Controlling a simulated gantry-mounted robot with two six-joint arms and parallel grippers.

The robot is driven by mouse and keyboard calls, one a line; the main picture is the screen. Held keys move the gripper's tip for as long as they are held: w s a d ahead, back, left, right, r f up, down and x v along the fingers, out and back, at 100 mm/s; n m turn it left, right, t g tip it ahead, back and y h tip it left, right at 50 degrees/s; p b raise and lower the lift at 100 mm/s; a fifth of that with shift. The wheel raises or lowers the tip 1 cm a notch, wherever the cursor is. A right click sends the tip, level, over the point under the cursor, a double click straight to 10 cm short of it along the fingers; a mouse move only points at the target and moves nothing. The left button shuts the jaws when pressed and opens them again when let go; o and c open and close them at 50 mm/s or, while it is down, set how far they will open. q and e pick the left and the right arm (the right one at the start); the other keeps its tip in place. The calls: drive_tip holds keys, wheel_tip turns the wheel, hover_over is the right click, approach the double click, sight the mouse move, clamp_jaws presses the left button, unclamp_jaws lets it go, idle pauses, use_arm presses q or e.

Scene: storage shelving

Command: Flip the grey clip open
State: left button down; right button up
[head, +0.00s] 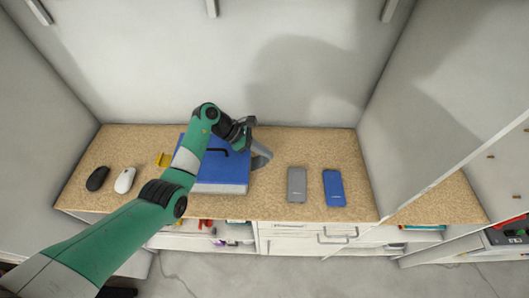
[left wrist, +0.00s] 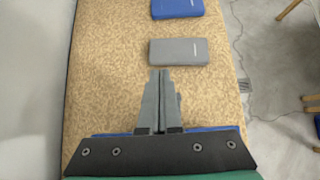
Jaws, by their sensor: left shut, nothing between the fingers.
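The blue case (head: 222,174) lies on the wooden shelf and has a dark handle on top. The grey clip (head: 257,163) juts from its right side, largely covered by my gripper. In the left wrist view a sliver of what appears to be the clip (left wrist: 176,106) shows beside the fingers. My left gripper (head: 268,153) is shut and empty, its grey fingers over the right edge of the case. The fingers also show in the left wrist view (left wrist: 160,74). I cannot tell whether they touch the clip. My right gripper is not in view.
A yellow clip (head: 164,159) sticks out at the case's left. Black (head: 97,178) and white (head: 125,180) mice lie farther left. A grey phone (head: 297,185) and a blue phone (head: 333,188) lie to the right. Bare shelf separates case and phones.

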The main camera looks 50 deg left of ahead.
use_arm(q)
drive_tip(key=shift+w+d+f, duration=0.25)
drive_tip(key=shift+f, duration=0.15)
drive_tip(key=shift+w+d, duration=0.1)
drive_tip(key=shift+r, duration=0.1)
drive_tip(key=shift+s+a+f, duration=0.3)
drive_tip(key=shift+s+a, duration=0.25)
drive_tip(key=shift+s, duration=0.05)
drive_tip(key=w+d+r+p, duration=0.3)
drive_tip(key=r+p, duration=0.3)
drive_tip(key=r, duration=0.2)
drive_tip(key=shift+w+d+r, duration=0.2)
drive_tip(key=shift+w+d, duration=0.2)
drive_tip(key=shift+w, duration=0.1)
